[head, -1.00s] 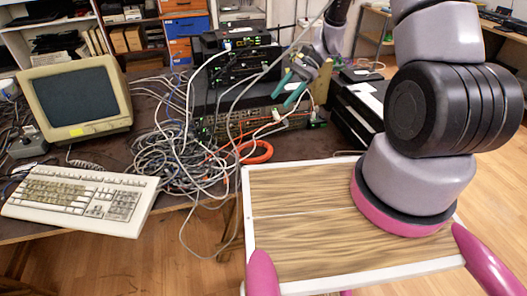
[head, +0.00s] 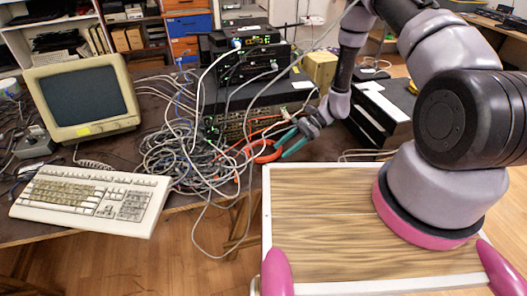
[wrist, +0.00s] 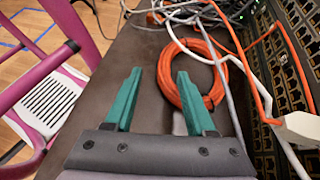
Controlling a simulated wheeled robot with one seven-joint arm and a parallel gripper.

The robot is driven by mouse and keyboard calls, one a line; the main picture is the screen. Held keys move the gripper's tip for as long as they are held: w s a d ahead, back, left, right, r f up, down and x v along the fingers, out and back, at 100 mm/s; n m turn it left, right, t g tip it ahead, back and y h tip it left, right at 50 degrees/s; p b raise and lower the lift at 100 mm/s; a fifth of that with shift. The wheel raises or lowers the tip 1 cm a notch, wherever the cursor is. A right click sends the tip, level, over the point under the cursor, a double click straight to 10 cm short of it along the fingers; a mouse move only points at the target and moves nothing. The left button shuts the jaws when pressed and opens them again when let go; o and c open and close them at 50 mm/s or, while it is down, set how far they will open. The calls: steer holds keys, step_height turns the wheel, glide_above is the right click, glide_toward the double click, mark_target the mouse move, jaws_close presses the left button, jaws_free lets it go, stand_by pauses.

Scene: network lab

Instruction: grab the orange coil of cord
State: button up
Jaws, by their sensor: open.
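The orange coil of cord (wrist: 178,72) lies on the dark table in the wrist view, just beyond my fingertips. In the head view the coil (head: 262,156) shows at the table's front edge, partly hidden by my gripper. My gripper (wrist: 158,75) is open, with teal fingers and nothing between them. Its right finger overlaps the coil's near part in the wrist view; I cannot tell whether they touch. In the head view my gripper (head: 284,144) comes in from the right at the coil.
A grey cable (wrist: 222,75) runs across the coil's right side. A tangle of cables (head: 185,155) lies to the left. A rack switch with ports (wrist: 285,85) stands close on the right. The keyboard (head: 92,200) and monitor (head: 82,98) are farther left.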

mark_target(273, 156)
steer(key=x, duration=0.5)
steer(key=shift+w+a, duration=0.15)
steer(key=shift+w, duration=0.15)
steer(key=shift+r, duration=0.1)
jaws_close()
steer(key=shift+r, duration=0.1)
